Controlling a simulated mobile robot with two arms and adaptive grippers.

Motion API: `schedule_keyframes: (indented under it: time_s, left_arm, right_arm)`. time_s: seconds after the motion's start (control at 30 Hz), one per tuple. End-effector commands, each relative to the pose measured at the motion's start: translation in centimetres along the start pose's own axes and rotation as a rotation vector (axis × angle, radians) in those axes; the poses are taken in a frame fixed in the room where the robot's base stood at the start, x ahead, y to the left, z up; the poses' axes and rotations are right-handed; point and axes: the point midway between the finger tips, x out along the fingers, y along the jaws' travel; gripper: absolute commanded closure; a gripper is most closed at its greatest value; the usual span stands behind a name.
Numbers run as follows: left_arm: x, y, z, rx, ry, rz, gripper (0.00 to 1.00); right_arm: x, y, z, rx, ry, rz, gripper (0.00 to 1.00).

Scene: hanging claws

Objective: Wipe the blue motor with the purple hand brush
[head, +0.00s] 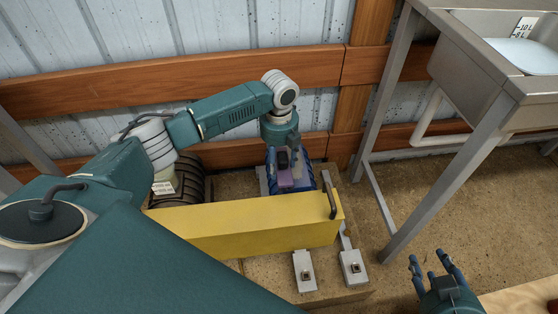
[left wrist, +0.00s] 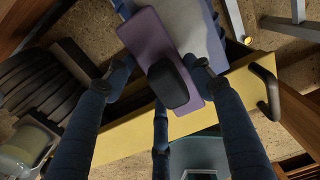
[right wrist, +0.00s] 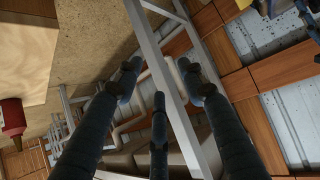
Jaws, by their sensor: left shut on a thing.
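The blue motor (head: 304,178) sits behind the yellow guard, below the wooden wall rails; in the left wrist view its blue and grey body (left wrist: 190,22) is partly covered by the brush. The purple hand brush (head: 285,178) lies against or just above the motor; I cannot tell whether they touch. In the left wrist view the brush (left wrist: 148,38) is a flat purple block with a black grip. My left gripper (head: 284,150) is shut on that black grip, coming from above. My right gripper (head: 436,272) is empty with its fingers spread, low at the right.
The yellow guard (head: 240,228) with a dark handle stands in front of the motor. A dark ribbed cylinder (head: 183,182) is left of it. A metal sink (head: 490,75) on legs stands right. Metal feet (head: 304,272) stick out in front. Floor between guard and sink is clear.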

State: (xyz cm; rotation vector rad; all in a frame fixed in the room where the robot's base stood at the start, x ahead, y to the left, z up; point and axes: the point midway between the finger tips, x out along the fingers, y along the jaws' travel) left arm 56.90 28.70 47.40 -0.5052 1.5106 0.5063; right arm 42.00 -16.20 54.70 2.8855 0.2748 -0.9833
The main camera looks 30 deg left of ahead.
Motion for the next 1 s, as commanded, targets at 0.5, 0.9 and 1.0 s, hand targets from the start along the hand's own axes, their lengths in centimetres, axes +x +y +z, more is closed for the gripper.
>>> schedule_keyframes:
  time_s: [0.5,0.9,1.0]
  left_arm:
    - [0.8,0.0,0.0,0.0,-0.001,-0.001,0.68]
    - [0.6,-2.4,0.0,0.001,0.0,-0.003,0.68]
    - [0.6,-3.1,0.0,0.0,0.0,-0.002,0.68]
  right_arm:
    - [0.2,-0.2,-0.9,0.0,0.038,-0.004,0.6]
    - [-0.2,-0.1,0.9,0.001,-0.04,-0.001,0.6]
    - [-0.2,0.0,1.2,0.001,-0.049,0.0,0.6]
